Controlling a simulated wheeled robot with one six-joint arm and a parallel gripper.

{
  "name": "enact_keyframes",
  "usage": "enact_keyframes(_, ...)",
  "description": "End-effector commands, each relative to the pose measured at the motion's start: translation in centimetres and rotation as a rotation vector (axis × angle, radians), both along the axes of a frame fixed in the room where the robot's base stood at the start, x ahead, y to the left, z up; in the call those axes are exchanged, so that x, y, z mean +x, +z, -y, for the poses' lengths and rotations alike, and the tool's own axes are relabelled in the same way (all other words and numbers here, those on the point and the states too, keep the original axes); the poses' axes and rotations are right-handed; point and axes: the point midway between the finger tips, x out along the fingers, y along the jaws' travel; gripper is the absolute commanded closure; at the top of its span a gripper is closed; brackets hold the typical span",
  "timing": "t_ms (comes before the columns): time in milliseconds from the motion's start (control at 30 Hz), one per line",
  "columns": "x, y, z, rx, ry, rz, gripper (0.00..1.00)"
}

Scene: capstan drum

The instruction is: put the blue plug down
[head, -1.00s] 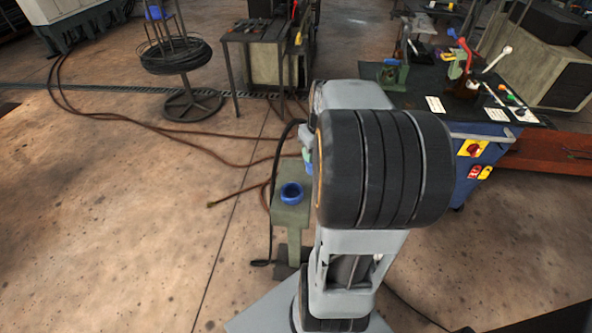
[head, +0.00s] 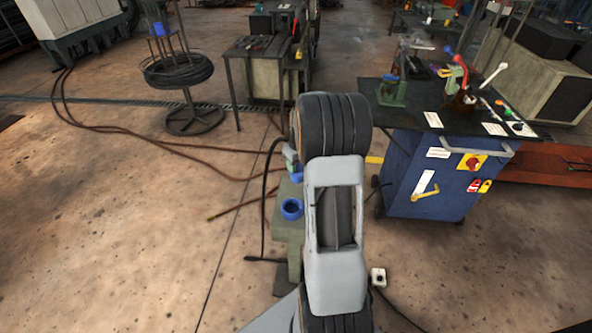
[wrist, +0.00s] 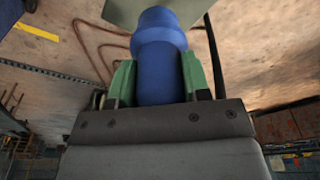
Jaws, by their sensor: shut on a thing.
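My gripper (wrist: 158,75) has green fingers shut on the sides of the blue plug (wrist: 158,50) in the wrist view. The plug's wider end points away from the gripper, toward a grey-green surface at the top edge. In the head view my gripper (head: 291,163) is partly hidden behind my arm, and a bit of the blue plug (head: 297,178) shows under it. A grey-green stand (head: 288,240) with a blue ring (head: 291,208) on its top is just nearer than the plug. I cannot tell whether the plug touches the stand.
A blue cart (head: 430,175) with a dark top stands to the right. A wire reel stand (head: 190,115) and a small tool table (head: 250,50) are behind. A black cable (head: 264,200) runs beside the stand. Hoses lie on the floor; the left floor is open.

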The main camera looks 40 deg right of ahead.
Motion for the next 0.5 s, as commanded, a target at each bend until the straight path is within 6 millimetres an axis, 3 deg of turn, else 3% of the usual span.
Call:
enact_keyframes(167,0.4,-0.5,0.1,0.000,0.000,0.000,0.86)
enact_keyframes(500,0.7,-3.9,0.2,0.000,0.000,-0.001,0.86)
